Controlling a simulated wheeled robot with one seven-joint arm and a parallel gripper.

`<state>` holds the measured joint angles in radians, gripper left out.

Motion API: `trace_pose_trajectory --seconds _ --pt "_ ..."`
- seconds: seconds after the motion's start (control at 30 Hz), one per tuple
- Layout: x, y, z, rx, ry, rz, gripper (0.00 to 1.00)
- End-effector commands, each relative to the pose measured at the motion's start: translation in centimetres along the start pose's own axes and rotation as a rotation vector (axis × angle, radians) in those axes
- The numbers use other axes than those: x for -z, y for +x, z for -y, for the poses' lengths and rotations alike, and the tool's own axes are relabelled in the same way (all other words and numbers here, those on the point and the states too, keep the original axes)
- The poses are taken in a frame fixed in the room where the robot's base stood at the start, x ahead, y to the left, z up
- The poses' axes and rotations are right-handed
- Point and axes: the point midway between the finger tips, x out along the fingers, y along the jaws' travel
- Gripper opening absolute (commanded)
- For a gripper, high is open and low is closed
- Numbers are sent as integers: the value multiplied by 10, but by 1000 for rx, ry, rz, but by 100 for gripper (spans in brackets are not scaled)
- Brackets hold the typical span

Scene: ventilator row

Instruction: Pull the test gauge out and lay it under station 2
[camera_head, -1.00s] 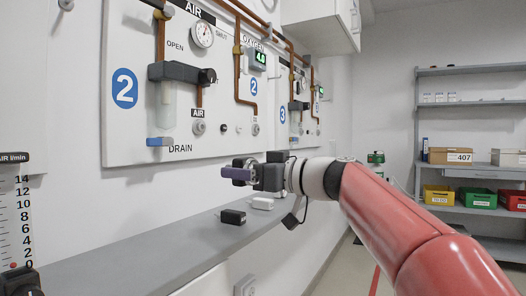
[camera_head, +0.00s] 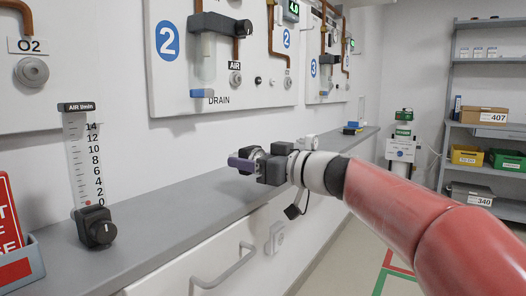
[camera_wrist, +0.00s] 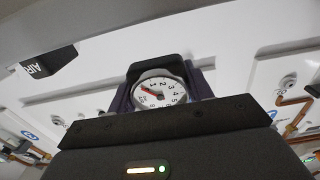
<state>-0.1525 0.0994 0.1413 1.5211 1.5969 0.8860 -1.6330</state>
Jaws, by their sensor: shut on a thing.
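The test gauge (camera_wrist: 160,90), a round white dial with a red needle and black surround, sits between my fingers in the wrist view. My gripper (camera_head: 240,164), with purple fingers, is shut on it, in front of the wall and above the grey ledge (camera_head: 170,222). In the head view the gauge is mostly hidden by the gripper, so its dial cannot be read there. Station 2 is the white panel with the blue 2 sign (camera_head: 168,41), up and to the left of my gripper. I cannot tell the gap between gauge and ledge.
An AIR flowmeter (camera_head: 88,170) with a black knob stands at the left, by a red sign (camera_head: 10,215). A drawer handle (camera_head: 225,268) is below. The ledge between flowmeter and gripper looks clear.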

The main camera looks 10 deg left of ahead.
Motion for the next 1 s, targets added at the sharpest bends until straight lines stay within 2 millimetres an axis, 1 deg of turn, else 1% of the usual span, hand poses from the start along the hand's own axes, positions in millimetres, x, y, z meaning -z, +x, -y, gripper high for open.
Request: trace_pose_trajectory --seconds 0.03,0.3,0.37,0.53,0.73,1.0 --pt "2 7 1 2 1 1 9" --pt "-4 39 1 2 3 1 9" --pt "-18 38 0 -1 -1 0 9" --pt "-29 38 0 -1 -2 -1 9" --pt "-34 38 0 -1 -2 0 9" --pt "-33 37 0 0 -1 -1 9"
